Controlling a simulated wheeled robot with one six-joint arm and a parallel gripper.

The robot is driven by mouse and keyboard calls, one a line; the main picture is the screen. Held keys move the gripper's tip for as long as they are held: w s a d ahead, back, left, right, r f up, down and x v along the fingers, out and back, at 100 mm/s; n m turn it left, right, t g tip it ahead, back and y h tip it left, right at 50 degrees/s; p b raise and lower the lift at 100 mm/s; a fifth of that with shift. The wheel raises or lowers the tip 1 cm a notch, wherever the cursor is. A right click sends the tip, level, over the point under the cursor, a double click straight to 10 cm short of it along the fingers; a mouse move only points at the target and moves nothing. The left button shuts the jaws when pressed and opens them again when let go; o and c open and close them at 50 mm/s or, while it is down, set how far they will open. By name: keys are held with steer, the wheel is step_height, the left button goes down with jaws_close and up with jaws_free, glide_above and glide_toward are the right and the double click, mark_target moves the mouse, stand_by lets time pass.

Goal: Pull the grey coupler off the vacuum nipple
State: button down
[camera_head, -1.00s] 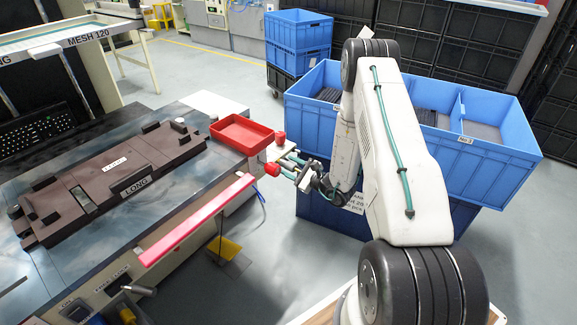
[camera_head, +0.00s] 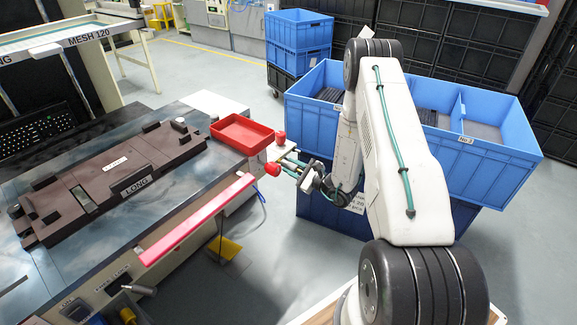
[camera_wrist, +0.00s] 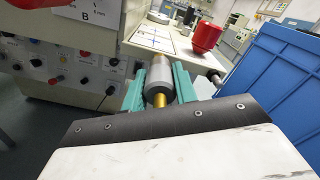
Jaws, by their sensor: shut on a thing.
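In the wrist view, the grey coupler (camera_wrist: 160,72) is a short cylinder with a brass end (camera_wrist: 159,99) facing the camera. My gripper (camera_wrist: 161,78) has its teal fingers on either side of the coupler and is shut on it. The coupler's far end points toward the corner of the workstation. The vacuum nipple is hidden behind the coupler, so I cannot tell whether the two still join. In the head view, my gripper (camera_head: 298,168) is beside the table's right corner, and the coupler is too small to make out there.
A red mushroom-shaped knob (camera_wrist: 206,37) stands near the coupler. A red tray (camera_head: 242,134) and a red bar (camera_head: 197,219) edge the table. A brown fixture marked LONG (camera_head: 108,183) lies on it. Blue crates (camera_head: 320,115) stand close behind my arm.

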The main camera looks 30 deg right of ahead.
steer(key=shift+v, duration=1.5)
steer(key=s+r, duration=0.1)
steer(key=s+d+r, duration=0.1)
steer(key=s+r, duration=0.1)
steer(key=shift+s+d, duration=0.15)
steer(key=shift+s, duration=0.2)
